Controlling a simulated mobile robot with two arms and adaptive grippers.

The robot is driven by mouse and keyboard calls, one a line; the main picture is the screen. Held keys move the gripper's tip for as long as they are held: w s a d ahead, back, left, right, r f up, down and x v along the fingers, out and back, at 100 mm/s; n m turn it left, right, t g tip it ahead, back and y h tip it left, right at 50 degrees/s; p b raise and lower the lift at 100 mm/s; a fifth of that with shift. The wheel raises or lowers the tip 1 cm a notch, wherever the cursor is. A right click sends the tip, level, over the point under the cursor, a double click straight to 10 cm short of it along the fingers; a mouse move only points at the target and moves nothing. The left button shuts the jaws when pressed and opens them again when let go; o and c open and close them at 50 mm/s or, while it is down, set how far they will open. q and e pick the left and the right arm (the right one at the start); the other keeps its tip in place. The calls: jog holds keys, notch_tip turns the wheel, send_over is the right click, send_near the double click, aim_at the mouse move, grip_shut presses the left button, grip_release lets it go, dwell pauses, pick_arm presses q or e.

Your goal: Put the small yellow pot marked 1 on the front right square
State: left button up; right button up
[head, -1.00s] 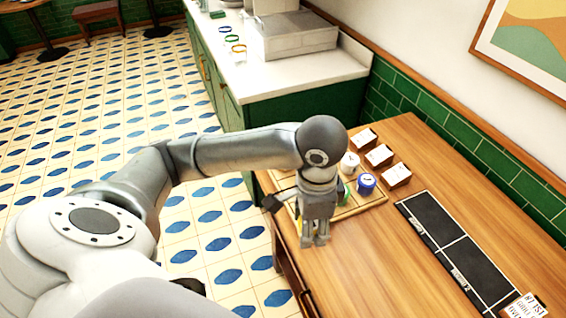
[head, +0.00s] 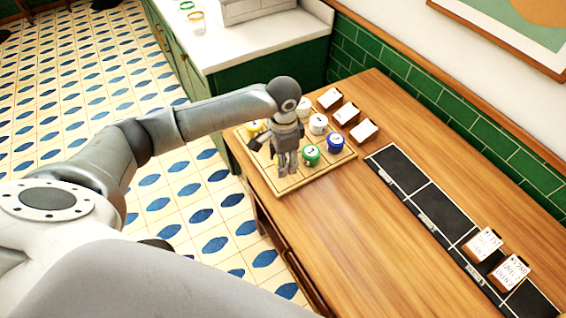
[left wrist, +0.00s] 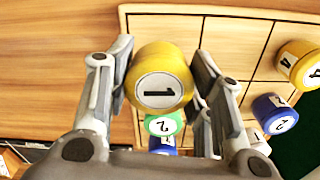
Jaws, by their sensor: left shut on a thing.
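My left gripper (left wrist: 160,95) is shut on the small yellow pot marked 1 (left wrist: 162,62), which sits between its fingers in the left wrist view. In the head view the gripper (head: 287,170) points down over the near part of the wooden squared board (head: 325,172), and mostly hides this pot. I cannot tell whether the pot touches the board. A green pot marked 2 (head: 311,155) stands on the board close to the right of the gripper. The near right part of the board looks bare. My right gripper is not in view.
A blue pot (head: 335,143), white pots (head: 318,123) and another yellow pot (head: 253,128) stand on the board; that yellow one is marked 4 in the wrist view. Card holders (head: 347,113) stand behind. A black slotted strip (head: 408,175) lies right. The near tabletop is clear.

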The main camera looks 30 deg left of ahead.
pick_arm(q)
jog(key=shift+w+a+f, duration=0.15)
jog(key=shift+w+f, duration=0.2)
jog(key=shift+f, duration=0.05)
jog(key=shift+f+p, duration=0.35)
jog(key=shift+f, duration=1.2)
jog(key=shift+f, duration=0.1)
jog(key=o, duration=1.1)
jog(key=shift+r, duration=0.45)
notch_tip(320, 180, up, 11)
jog(key=shift+r+b, duration=0.2)
jog(key=shift+b, duration=0.85)
jog(key=shift+f, duration=0.1)
